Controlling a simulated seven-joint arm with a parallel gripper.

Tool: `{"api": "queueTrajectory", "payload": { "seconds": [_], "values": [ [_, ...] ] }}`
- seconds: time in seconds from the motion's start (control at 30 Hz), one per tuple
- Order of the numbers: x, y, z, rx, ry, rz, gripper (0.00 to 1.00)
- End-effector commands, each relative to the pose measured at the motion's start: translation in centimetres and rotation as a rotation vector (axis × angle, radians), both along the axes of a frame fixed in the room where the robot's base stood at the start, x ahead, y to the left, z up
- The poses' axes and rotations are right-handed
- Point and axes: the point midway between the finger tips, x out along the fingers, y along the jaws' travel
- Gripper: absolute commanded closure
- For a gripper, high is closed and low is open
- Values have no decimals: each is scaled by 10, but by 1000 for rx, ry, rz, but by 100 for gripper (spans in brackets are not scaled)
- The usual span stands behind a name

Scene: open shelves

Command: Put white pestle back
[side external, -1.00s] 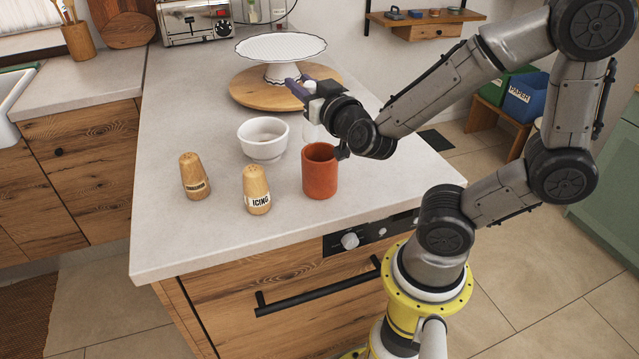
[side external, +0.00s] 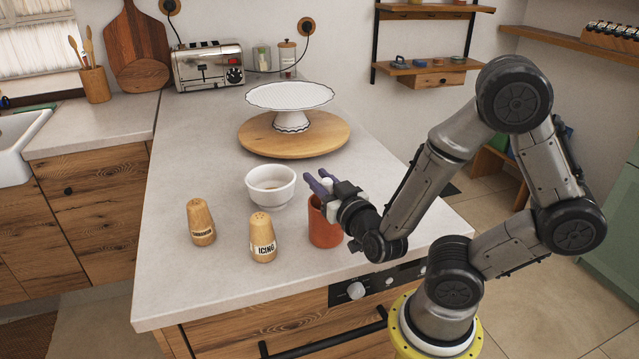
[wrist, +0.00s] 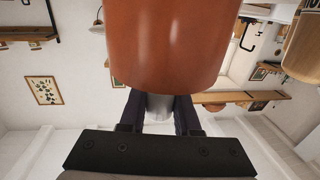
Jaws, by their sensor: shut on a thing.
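My gripper (side external: 318,181) is shut on the white pestle (side external: 327,184), just above the orange cup (side external: 322,232). In the side view only the pestle's top shows between the purple fingers; its lower part is hidden by the cup. In the wrist view the pestle (wrist: 159,106) shows as a pale cylinder between the fingers, partly hidden by the orange cup (wrist: 165,45). I cannot tell how deep in the cup it sits. The white bowl (side external: 270,190), like a mortar, stands to the left of the cup on the counter.
A white cake stand (side external: 291,98) is on a round wooden board (side external: 330,140) behind. A toaster (side external: 208,66) is at the back.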

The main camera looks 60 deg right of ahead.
Motion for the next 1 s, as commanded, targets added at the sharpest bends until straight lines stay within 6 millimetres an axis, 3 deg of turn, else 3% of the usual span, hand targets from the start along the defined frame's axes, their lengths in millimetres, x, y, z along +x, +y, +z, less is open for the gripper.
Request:
{"api": "queueTrajectory", "payload": {
  "seconds": [0.53,0.57,0.7,1.0],
  "values": [
    [0,0,-13,-1,-1,1,100],
    [0,0,-13,0,0,1,64],
    [0,0,-13,0,0,1,39],
    [0,0,-12,0,-1,1,39]
  ]
}}
